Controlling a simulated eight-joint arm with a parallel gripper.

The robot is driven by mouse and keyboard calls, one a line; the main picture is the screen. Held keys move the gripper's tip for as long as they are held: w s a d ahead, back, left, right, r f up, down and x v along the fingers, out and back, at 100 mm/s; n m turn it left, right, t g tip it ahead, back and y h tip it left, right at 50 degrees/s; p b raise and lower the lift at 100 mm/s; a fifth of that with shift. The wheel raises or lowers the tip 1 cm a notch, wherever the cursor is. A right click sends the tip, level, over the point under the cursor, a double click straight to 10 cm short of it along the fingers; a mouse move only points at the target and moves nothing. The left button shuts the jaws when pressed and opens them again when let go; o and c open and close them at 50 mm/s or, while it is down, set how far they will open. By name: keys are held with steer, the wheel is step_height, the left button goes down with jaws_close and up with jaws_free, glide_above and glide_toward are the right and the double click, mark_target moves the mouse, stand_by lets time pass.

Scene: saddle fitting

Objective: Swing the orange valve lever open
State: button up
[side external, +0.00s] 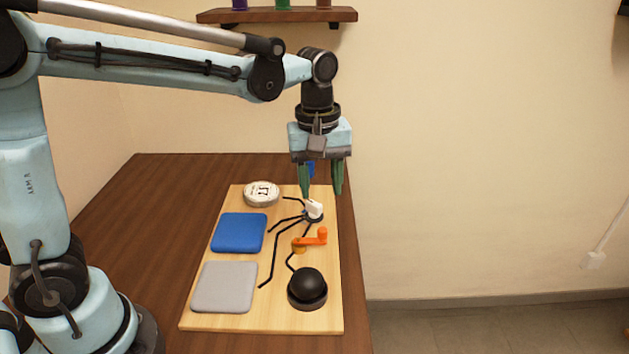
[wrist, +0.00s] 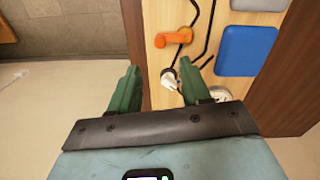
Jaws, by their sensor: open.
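The orange valve lever (side external: 313,239) sits on the right part of the light wooden board, turned on an orange pivot. In the wrist view the orange lever (wrist: 173,40) lies beyond the fingertips, with its knob end to the left. My gripper (side external: 321,194) points down over the far right part of the board, with its green fingers spread and nothing held. It is apart from the lever, farther back. The wrist view shows the open fingers (wrist: 160,73) with a white switch (wrist: 170,78) seen between them.
The white switch (side external: 314,209) on a dark base stands between my gripper and the lever. A black dome (side external: 307,285) is in front of the lever. A blue pad (side external: 239,232), a grey pad (side external: 224,287) and a white round dial (side external: 262,194) lie left. Black lines cross the board.

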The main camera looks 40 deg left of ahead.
mark_target(322, 229)
step_height(322, 229, down, 10)
steer(key=shift+w+d+f, duration=0.1)
steer(key=shift+w+d, duration=0.05)
stand_by(0.3)
jaws_close()
